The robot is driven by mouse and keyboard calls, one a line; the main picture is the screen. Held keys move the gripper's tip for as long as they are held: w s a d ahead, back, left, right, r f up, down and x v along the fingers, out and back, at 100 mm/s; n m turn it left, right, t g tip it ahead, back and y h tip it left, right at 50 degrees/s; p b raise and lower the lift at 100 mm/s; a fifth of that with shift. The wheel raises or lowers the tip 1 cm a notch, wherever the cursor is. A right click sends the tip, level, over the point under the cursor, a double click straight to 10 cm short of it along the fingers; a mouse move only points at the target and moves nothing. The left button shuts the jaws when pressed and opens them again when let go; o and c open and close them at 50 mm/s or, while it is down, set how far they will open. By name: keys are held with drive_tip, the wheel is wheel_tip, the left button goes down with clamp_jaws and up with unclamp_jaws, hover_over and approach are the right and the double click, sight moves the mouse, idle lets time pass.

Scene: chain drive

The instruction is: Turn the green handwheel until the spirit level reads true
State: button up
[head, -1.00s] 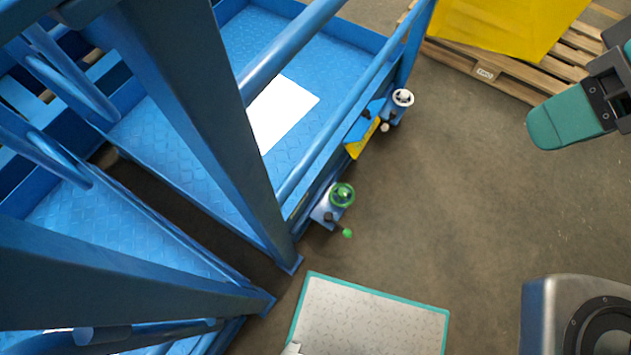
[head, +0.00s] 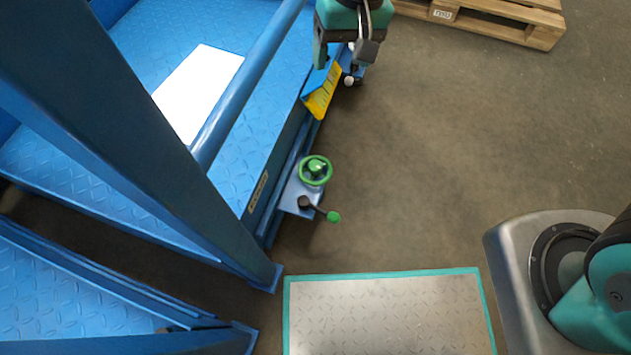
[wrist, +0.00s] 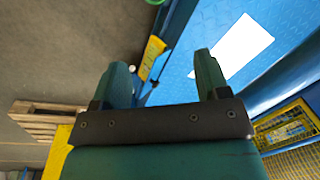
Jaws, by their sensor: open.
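The green handwheel (head: 315,169) sits on a blue bracket at the edge of the blue platform (head: 225,160) in the head view. A small lever with a green knob (head: 333,216) is just below it. My gripper (head: 342,48) is at the top of the head view, apart from the green handwheel and above the yellow angled piece (head: 322,96). In the wrist view its two fingers (wrist: 163,78) are spread with nothing between them. A green rim, probably the handwheel (wrist: 154,2), is cut off at the top edge. I cannot make out a spirit level.
Blue posts and rails rise at left. A teal-edged metal plate (head: 390,312) lies on the floor below. A wooden pallet (head: 490,18) is at top right. Floor right of the handwheel is clear.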

drive_tip(key=m+h+b, duration=0.1)
drive_tip(key=m+b, duration=0.1)
drive_tip(key=b, duration=0.9)
hover_over(315, 165)
wheel_tip(315, 165, down, 25)
wheel_tip(315, 165, down, 17)
drive_tip(key=b, duration=0.9)
drive_tip(key=shift+f, duration=0.2)
drive_tip(key=c, duration=0.9)
